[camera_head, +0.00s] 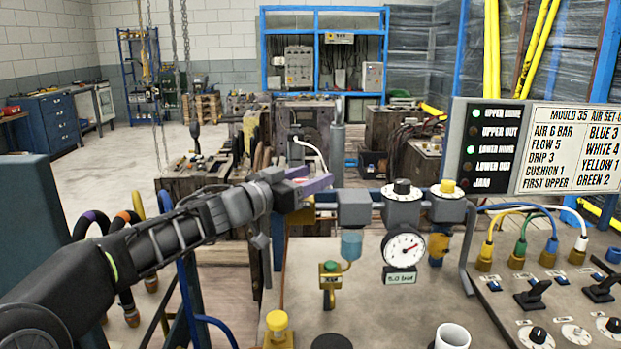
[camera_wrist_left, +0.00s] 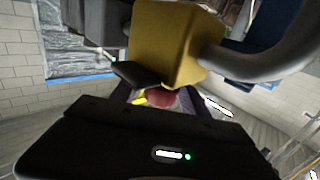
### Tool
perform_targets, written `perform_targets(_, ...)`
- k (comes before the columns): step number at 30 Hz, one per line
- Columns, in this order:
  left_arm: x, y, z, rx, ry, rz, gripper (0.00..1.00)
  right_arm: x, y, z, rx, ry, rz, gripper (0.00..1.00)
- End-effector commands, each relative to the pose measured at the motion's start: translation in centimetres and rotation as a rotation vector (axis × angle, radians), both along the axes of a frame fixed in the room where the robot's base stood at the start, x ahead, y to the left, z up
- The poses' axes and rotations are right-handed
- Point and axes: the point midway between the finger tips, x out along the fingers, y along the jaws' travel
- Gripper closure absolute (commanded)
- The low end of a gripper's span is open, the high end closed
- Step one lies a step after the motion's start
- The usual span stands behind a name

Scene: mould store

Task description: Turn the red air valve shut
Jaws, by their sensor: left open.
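My left gripper (camera_head: 308,181) comes in from the left at the left end of the blue air pipe, its purple-grey fingers pointing right. In the left wrist view the two fingers (camera_wrist_left: 157,100) stand apart, one on each side of a rounded red part (camera_wrist_left: 160,96), which looks like the red valve handle. Whether the fingers touch it I cannot tell. In the head view the gripper mostly hides the valve. The valve's turn position cannot be made out. My right gripper is not in view.
A yellow block (camera_wrist_left: 167,45) is close to the wrist camera. Right of the gripper, the air line carries a grey regulator (camera_head: 402,207) and a dial gauge (camera_head: 404,248). A mould sign (camera_head: 545,148) stands at the right. A white cup (camera_head: 452,337) is at the front.

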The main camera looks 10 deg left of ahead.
Motion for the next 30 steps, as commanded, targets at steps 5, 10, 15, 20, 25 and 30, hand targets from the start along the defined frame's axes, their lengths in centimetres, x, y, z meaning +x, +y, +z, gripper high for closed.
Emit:
perform_targets(5, 0.12, -0.08, 0.03, 0.000, 0.000, 0.000, 0.47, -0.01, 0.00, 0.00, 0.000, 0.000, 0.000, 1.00)
perform_targets(10, 0.09, -0.06, 0.03, 0.000, 0.000, 0.000, 0.54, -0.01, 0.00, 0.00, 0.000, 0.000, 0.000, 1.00)
perform_targets(15, 0.08, -0.06, 0.03, 0.000, 0.000, 0.000, 0.68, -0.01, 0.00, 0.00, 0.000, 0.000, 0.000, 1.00)
perform_targets(20, 0.08, -0.06, 0.02, 0.001, -0.001, 0.000, 0.81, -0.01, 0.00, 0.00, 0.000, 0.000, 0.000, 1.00)
perform_targets(25, 0.08, -0.06, 0.03, 0.001, -0.001, 0.000, 0.95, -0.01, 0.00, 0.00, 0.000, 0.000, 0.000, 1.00)
perform_targets(30, 0.07, -0.05, 0.02, 0.001, -0.001, 0.000, 1.00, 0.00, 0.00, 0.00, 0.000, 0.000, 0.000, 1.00)
